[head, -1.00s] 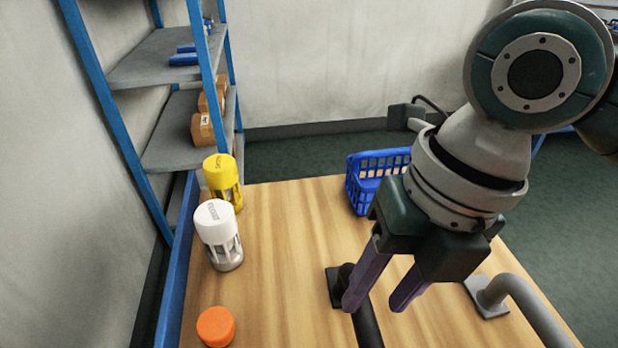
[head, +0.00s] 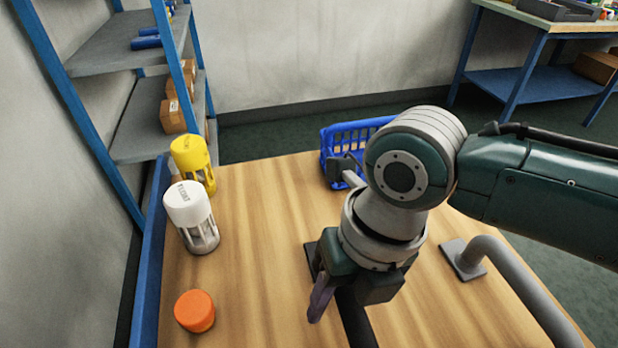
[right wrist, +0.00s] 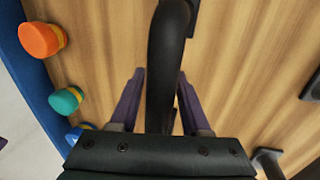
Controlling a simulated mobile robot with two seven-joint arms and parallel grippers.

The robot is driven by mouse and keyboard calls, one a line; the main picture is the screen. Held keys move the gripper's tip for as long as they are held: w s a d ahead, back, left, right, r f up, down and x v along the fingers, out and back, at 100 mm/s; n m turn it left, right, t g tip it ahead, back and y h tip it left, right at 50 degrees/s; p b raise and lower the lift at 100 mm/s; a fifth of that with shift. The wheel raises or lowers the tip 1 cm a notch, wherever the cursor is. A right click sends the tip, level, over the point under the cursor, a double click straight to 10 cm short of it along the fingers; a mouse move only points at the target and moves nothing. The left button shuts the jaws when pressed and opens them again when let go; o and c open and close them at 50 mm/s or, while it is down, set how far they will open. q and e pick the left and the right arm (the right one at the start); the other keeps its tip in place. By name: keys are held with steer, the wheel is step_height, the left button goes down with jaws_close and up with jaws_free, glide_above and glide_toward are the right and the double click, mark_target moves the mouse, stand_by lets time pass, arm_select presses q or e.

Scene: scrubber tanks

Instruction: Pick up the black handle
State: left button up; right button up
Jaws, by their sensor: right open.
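The black handle (head: 356,318) is a thick bent bar on the wooden table, largely hidden under my right gripper in the head view. In the right wrist view the black handle (right wrist: 167,60) runs down between the two purple fingers. My right gripper (head: 322,302) is low over the handle and open. In the right wrist view its fingers (right wrist: 158,88) are on either side of the bar, with a gap visible on the left; whether the right finger touches cannot be told. My left gripper is not in view.
A grey handle (head: 505,270) stands to the right. An orange-topped piece (head: 195,311), a white canister (head: 191,217) and a yellow canister (head: 192,160) line the left edge. A blue basket (head: 350,140) is behind my gripper. A teal knob (right wrist: 66,101) shows in the right wrist view.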

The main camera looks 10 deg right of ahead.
jaws_close()
steer(key=shift+r, duration=0.15)
stand_by(0.5)
